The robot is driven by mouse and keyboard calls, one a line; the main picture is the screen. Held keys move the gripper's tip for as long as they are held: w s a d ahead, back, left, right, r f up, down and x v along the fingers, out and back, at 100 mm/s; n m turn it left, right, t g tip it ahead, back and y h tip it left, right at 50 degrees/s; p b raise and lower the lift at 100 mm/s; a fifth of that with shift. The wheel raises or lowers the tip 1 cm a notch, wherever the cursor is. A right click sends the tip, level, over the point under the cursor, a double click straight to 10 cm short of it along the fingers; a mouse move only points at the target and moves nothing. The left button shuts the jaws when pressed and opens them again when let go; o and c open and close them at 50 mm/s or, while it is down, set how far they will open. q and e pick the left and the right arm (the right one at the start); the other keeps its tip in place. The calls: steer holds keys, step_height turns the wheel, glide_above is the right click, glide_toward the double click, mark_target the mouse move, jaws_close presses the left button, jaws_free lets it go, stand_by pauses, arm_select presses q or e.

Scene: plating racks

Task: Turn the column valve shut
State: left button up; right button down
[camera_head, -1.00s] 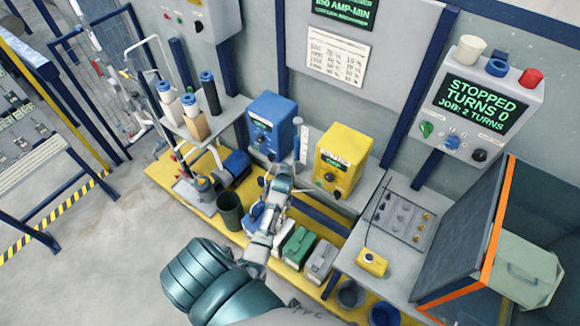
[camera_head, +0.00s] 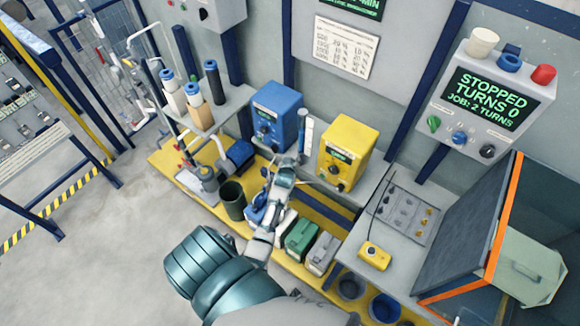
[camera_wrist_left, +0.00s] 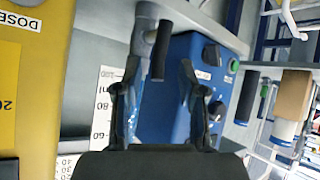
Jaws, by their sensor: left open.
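A clear and white graduated column (camera_head: 305,135) stands between the blue and yellow boxes. Its white scale (camera_wrist_left: 104,105) shows left of my gripper in the wrist view. A dark bar-shaped handle (camera_wrist_left: 161,50), apparently the column valve's, hangs beside a grey fitting (camera_wrist_left: 147,18), between and just beyond my left fingertips. My left gripper (camera_wrist_left: 158,72) is open with a finger to each side of it; contact cannot be told. In the head view my left gripper (camera_head: 287,165) is at the column's lower end, where it hides the valve. My right gripper is not in view.
The blue box (camera_head: 276,115) and yellow box (camera_head: 347,150) flank the column closely. A dark bin (camera_head: 232,200) and several canisters, one green (camera_head: 301,238), stand below. A control panel (camera_head: 487,98) reads STOPPED, TURNS 0.

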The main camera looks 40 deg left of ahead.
arm_select(q)
steer(key=v, duration=0.9)
steer(key=shift+s+d, duration=0.15)
steer(key=shift+s, duration=0.1)
steer(key=s+d+f+m+g+h+b, duration=0.1)
steer(key=s+d+f+m, duration=0.3)
steer(key=f, duration=0.6)
steer(key=s+d+f+g+h+b, duration=0.15)
steer(key=d+f, duration=0.35)
steer(key=f, duration=0.5)
steer(key=s+d+f+m+g+h, duration=0.15)
steer(key=d+f, duration=0.35)
steer(key=f, duration=0.5)
steer(key=s+d+f+m+g+h+b, duration=0.1)
steer(key=s+d+f+m+b, duration=0.2)
steer(key=s+f, duration=1.15)
steer(key=s+f+m+g, duration=0.1)
steer(key=s+f, duration=0.1)
steer(key=s, duration=0.8)
steer(key=s+d+f+m+g, duration=0.1)
steer(key=s+f+g, duration=0.1)
steer(key=s, duration=0.7)
steer(key=shift+s+d+f+m+h, duration=0.3)
steer(key=shift+s+f+m, duration=0.1)
steer(key=shift+f, duration=0.3)
